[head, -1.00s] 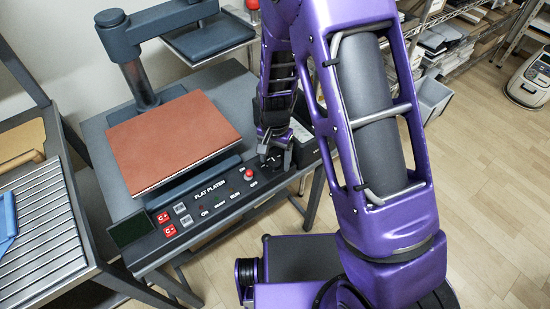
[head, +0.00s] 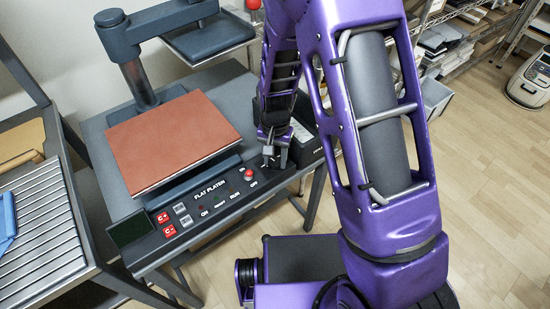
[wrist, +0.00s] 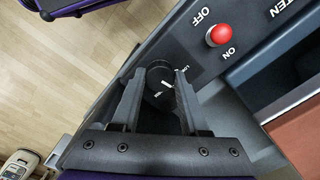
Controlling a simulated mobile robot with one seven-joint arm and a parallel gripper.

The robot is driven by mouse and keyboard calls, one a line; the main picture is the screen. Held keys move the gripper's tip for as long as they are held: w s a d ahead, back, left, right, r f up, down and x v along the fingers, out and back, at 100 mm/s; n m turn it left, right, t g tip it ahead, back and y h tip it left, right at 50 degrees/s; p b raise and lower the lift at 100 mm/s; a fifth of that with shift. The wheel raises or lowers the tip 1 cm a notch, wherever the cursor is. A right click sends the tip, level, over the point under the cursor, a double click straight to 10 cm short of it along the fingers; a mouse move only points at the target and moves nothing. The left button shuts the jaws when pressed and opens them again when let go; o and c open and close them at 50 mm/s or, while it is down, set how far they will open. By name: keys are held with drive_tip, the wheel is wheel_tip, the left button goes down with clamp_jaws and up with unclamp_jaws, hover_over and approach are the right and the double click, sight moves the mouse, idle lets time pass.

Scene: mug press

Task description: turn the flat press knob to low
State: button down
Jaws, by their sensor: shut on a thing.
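The flat press (head: 190,222) has a dark front panel with small white labels. Its round black knob (wrist: 158,78) shows in the wrist view between my two fingers. A small white label, apparently LOW, sits just right of the knob, and white marks lie on or by it; I cannot read the setting surely. My gripper (wrist: 158,84) is shut on the knob, one finger on each side. In the head view my gripper (head: 269,158) is at the panel's right end and hides most of the knob.
A red on/off button (wrist: 218,35) is close to the right finger. The brown platen (head: 175,140) lies behind the panel, under a raised upper plate (head: 207,38). A ribbed metal table (head: 40,225) stands at left. Open floor lies at right.

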sight(275, 162)
drive_tip(key=n, duration=0.4)
drive_tip(key=shift+n, duration=2)
drive_tip(key=shift+c, duration=2.1)
unclamp_jaws()
wheel_tip(275, 162, up, 17)
drive_tip(key=p, duration=0.2)
drive_tip(key=shift+r+p, duration=0.2)
drive_tip(key=shift+p, duration=0.15)
